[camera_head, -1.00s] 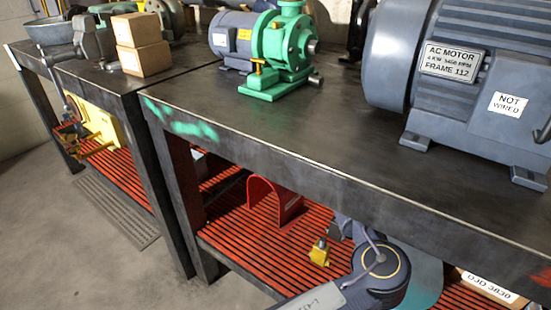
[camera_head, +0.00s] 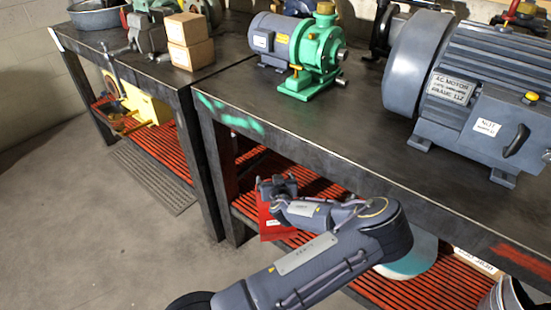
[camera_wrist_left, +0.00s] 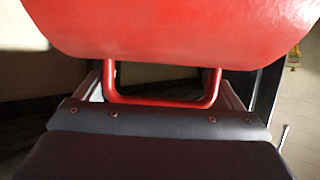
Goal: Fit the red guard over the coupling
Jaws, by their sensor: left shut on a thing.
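The red guard (camera_head: 272,226) hangs below my left gripper (camera_head: 277,187), by the front of the bench at lower-shelf height. In the wrist view the guard's broad red face (camera_wrist_left: 180,30) fills the top, and its red handle (camera_wrist_left: 160,101) lies between my left gripper's fingers (camera_wrist_left: 163,88). The gripper is shut on the guard. On the bench top stands a green pump (camera_head: 318,50) with a grey motor (camera_head: 272,38); a bare shaft end (camera_head: 342,54) sticks out at its right. I cannot clearly pick out the coupling. My right gripper is not in view.
A large grey AC motor (camera_head: 465,85) stands at the right of the bench top (camera_head: 350,125). The bench's front edge lies above the guard. The bench top before the pump is clear.

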